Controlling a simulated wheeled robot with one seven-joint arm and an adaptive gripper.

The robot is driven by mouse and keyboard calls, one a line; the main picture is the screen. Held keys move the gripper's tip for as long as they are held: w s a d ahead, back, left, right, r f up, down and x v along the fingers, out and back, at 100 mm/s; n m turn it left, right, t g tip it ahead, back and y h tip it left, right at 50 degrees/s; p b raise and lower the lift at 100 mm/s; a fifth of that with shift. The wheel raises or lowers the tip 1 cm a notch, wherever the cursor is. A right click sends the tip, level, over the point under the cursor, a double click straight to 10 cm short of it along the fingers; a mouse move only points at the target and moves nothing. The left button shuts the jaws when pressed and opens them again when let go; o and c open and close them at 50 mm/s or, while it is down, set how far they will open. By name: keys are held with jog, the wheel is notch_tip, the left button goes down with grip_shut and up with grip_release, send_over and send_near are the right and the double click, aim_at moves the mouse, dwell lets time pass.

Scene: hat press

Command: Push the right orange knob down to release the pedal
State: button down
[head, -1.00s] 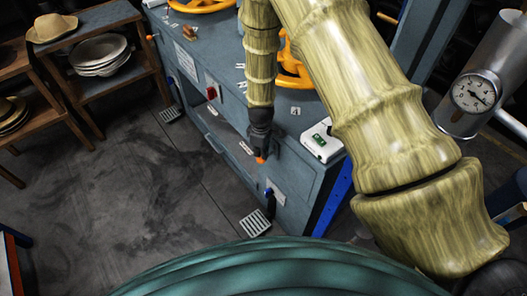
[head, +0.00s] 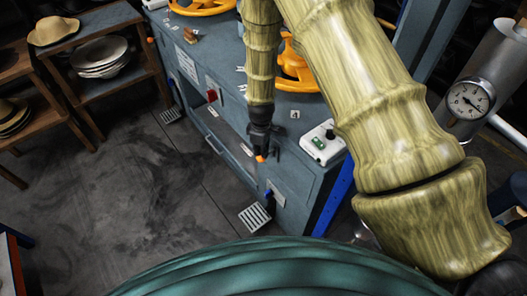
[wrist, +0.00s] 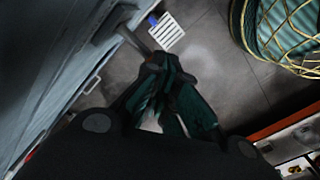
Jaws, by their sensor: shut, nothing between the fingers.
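The right orange knob (head: 260,158) shows at the front of the blue-grey machine (head: 293,183) in the head view. My gripper (head: 261,148) is shut and empty, pointing down right at the knob; its fingertips overlap the knob, and I cannot tell if they touch it. In the wrist view the closed fingers (wrist: 157,66) hide the knob. The right pedal (head: 254,217), a pale slatted plate, is low at the machine's front, beside a blue part (head: 268,194). The pedal also shows in the wrist view (wrist: 166,33), beyond the fingertips.
A left orange knob (head: 150,39) and left pedal (head: 171,115) are farther along the machine. A white control box (head: 322,145) and yellow handwheels (head: 293,68) are on its top. Wooden shelves (head: 110,22) with hats stand at left. The floor between is clear.

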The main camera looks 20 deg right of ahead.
jog(key=shift+r+p, duration=1.4)
jog(key=shift+r, duration=1.1)
jog(key=s+d+f+m, duration=0.1)
jog(key=s+f+m, duration=0.2)
jog(key=s, duration=0.9)
jog(key=s+d+f+m+b, duration=0.1)
jog(key=s+f+m, duration=0.3)
jog(key=s, duration=0.8)
jog(key=s+d+f+m, duration=0.1)
jog(key=s+f+m, duration=0.2)
jog(key=s, duration=0.9)
jog(key=shift+s+d+f, duration=0.15)
jog(key=shift+d+f, duration=0.05)
jog(key=shift+f, duration=0.2)
